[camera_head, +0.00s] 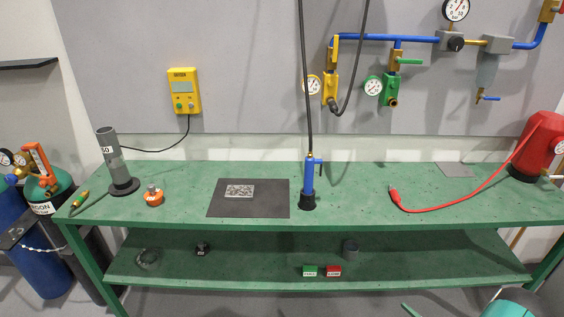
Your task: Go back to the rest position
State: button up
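My gripper does not show in this view, so I cannot see its fingers or whether it holds anything. The green workbench (345,202) stands ahead with a lower shelf (255,273). A blue hand tool (308,182) stands upright on the bench, with a black hose rising from its top. A dark mat (221,200) with a small grey patterned plate (239,191) lies left of it. A grey tube on a round base (117,163) stands at the bench's left end, with an orange-collared piece (153,196) beside it.
A red tank (538,145) with a red hose stands at the bench's right end. Gas cylinders (48,190) stand at the left. Pipes with gauges (372,38) and a yellow box (184,91) hang on the wall. A teal rounded object (512,304) is cut off at the bottom right.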

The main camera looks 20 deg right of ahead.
jog(key=w+a+r+n+g+y, duration=0.35)
jog(key=a+r+n+g, duration=0.4)
jog(key=r, duration=0.65)
jog(key=w+a+r+n+g+y, duration=0.2)
jog(key=w+a+r+n+g, duration=0.3)
jog(key=a+r+n, duration=0.6)
jog(key=s+a+r+n+h, duration=0.3)
jog(key=s+a+r+n, duration=0.1)
jog(key=r, duration=0.4)
jog(key=s+a+r+n+h, duration=0.3)
jog(key=s+a+r+n, duration=0.1)
jog(key=s+a+r, duration=0.2)
jog(key=s+a+r+n+t+h, duration=0.1)
jog(key=s+a+r+n+h, duration=0.3)
jog(key=a+r, duration=0.4)
jog(key=shift+s+r+n, duration=0.45)
jog(key=shift+s+r, duration=0.3)
jog(key=shift+r, duration=0.1)
